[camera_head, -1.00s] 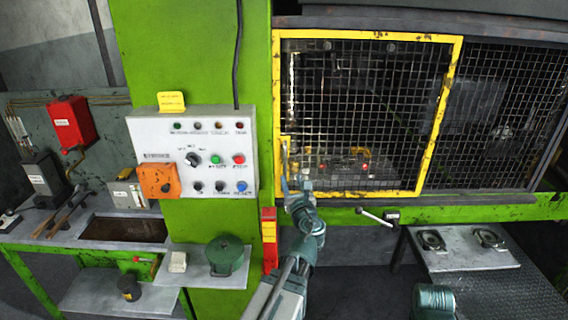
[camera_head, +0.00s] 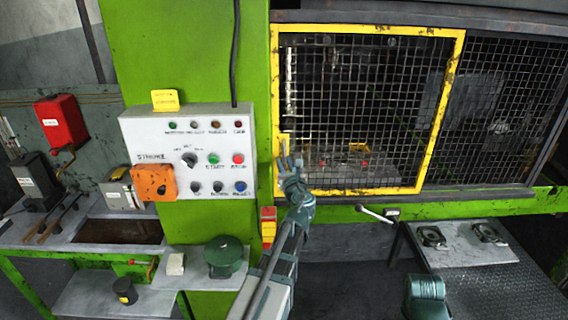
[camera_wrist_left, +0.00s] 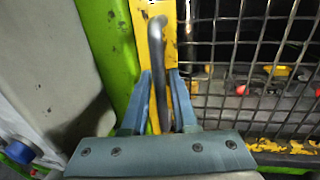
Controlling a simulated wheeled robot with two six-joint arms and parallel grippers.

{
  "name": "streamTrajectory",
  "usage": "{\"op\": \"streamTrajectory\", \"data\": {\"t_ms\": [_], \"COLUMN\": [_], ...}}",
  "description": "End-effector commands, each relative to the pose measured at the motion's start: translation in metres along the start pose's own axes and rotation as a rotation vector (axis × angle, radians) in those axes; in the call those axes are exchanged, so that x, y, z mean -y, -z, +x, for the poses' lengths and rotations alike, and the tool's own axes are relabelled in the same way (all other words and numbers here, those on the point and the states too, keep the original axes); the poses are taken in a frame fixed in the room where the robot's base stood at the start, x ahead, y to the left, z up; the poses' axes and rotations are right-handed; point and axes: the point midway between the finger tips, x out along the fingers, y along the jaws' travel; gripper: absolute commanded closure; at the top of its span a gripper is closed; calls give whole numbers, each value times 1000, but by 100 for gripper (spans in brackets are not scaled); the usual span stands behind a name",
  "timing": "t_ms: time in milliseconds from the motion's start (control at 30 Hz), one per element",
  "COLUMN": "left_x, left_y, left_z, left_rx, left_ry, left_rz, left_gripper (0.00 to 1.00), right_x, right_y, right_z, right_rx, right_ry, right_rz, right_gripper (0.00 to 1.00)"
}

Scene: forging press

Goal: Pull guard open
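The guard (camera_head: 366,191) is a yellow-framed mesh panel across the front of the press, and its left edge stands near the control panel. A grey bar handle (camera_wrist_left: 157,40) is on its left yellow upright; it also shows in the head view (camera_head: 285,147). My left gripper (camera_wrist_left: 161,80) is at the handle, with one blue finger on each side of the bar. The fingers stand apart, with the handle and yellow frame showing between them. Whether they touch the bar is hard to see. My right gripper is not in view.
A white control panel (camera_head: 188,155) on a green column stands left of the guard. A darker fixed mesh (camera_head: 500,120) lies to the right. A lever (camera_head: 375,213) sticks out below the guard, and a grey table (camera_head: 460,245) stands at lower right.

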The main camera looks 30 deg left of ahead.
Motion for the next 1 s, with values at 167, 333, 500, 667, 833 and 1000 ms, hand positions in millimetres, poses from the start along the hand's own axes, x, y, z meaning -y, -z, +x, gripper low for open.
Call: {"op": "streamTrajectory", "data": {"t_ms": [167,333,500,667,833,1000], "left_x": [0,0,0,0,0,0], "left_y": [0,0,0,0,0,0], "left_z": [0,0,0,0,0,0], "left_rx": [0,0,0,0,0,0], "left_ry": [0,0,0,0,0,0], "left_rz": [0,0,0,0,0,0], "left_gripper": [100,100,100,100,100,100], "right_x": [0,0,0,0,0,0], "right_y": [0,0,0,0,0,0], "right_z": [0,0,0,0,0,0], "right_rx": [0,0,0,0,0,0], "right_ry": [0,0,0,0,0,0], "right_rz": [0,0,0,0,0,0], "right_gripper": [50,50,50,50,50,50]}}
